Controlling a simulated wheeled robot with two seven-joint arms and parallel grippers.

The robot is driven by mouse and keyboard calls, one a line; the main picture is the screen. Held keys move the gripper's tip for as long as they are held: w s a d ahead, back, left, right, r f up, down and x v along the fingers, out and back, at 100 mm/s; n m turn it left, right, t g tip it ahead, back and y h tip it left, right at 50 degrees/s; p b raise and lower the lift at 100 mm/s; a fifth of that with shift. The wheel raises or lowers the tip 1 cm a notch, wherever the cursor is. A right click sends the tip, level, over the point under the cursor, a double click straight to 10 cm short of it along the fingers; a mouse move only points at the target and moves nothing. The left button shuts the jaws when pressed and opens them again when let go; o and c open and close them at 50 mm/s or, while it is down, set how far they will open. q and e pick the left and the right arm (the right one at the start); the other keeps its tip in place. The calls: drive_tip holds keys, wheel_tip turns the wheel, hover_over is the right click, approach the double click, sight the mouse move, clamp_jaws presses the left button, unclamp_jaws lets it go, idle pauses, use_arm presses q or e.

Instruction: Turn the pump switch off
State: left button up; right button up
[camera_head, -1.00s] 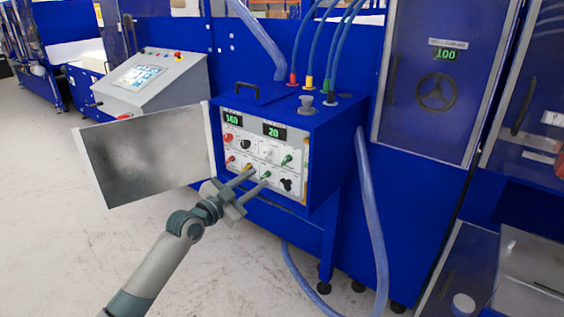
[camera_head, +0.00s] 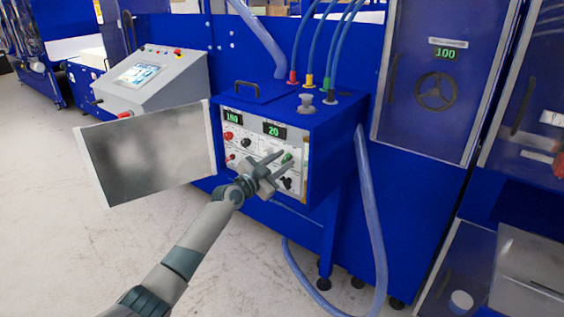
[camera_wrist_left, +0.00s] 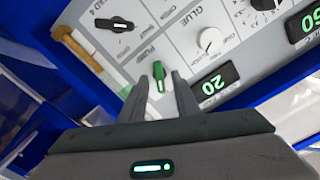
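The pump switch is a small green lever (camera_wrist_left: 158,76) beside the printed word PUMP in the left wrist view; it also shows in the head view (camera_head: 287,158). It sits on the light grey control panel (camera_head: 236,152) on the front of a blue box. My left gripper (camera_head: 284,158) is at the panel, fingers pointing at it. In the left wrist view the fingers (camera_wrist_left: 160,88) are apart, with the green lever between their tips. I cannot tell whether a finger touches it. My right gripper is not in view.
A black knob (camera_wrist_left: 115,24), a white glue knob (camera_wrist_left: 210,40) and a green display (camera_wrist_left: 215,86) are close to the switch. The open metal door (camera_head: 148,155) stands left of the panel. A hose (camera_head: 372,220) hangs right of the blue box (camera_head: 335,140).

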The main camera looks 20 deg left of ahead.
use_arm(q)
clamp_jaws()
